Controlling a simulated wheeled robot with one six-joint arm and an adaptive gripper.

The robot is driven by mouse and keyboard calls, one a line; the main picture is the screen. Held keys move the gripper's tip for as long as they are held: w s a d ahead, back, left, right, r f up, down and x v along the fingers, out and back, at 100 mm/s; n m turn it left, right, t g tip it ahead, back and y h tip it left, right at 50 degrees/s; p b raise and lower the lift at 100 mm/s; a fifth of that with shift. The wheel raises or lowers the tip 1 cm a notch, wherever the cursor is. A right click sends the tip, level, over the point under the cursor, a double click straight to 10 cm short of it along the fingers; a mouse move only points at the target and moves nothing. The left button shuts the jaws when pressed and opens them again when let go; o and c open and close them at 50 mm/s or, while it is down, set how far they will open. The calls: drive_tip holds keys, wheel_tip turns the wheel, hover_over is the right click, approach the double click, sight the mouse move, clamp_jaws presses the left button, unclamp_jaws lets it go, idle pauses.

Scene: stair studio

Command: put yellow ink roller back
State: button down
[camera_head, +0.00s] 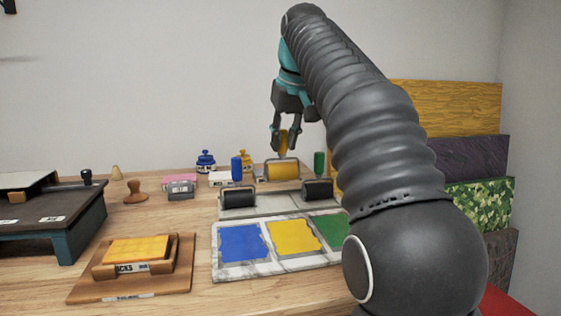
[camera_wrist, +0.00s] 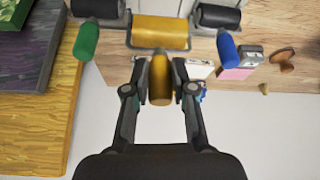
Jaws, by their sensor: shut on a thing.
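The yellow ink roller has a yellow drum (camera_head: 283,169) in a metal frame and a yellow handle. My gripper (camera_head: 283,142) is shut on the handle, which points up with the drum below. In the wrist view the handle (camera_wrist: 160,85) sits between both fingers and the drum (camera_wrist: 160,32) lies beyond them. The drum appears higher than the two dark rollers beside it, one with a blue handle (camera_head: 237,168), one with a green handle (camera_head: 319,163). These rest on a grey slab (camera_head: 270,209). Whether the yellow roller touches anything is unclear.
A marble ink slab (camera_head: 259,270) with blue, yellow and green patches lies in front. A wooden block (camera_head: 134,252) and a dark press (camera_head: 45,215) stand left. Ink jars (camera_head: 206,161) and stamps are behind. Coloured panels (camera_head: 450,108) lean at right.

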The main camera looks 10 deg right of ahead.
sight(282, 152)
drive_tip(key=shift+w+a+f, duration=0.2)
drive_tip(key=shift+w+f, duration=0.25)
drive_tip(key=shift+w, duration=0.3)
drive_tip(key=shift+f+b, duration=0.9)
drive_tip(key=shift+f, duration=1.15)
drive_tip(key=shift+f, duration=0.45)
drive_tip(key=c, duration=1)
unclamp_jaws()
drive_tip(key=shift+o, duration=0.2)
drive_tip(key=shift+r, duration=0.4)
drive_tip(key=p+v, duration=0.2)
drive_tip(key=v, duration=1)
drive_tip(key=shift+w+r, duration=0.1)
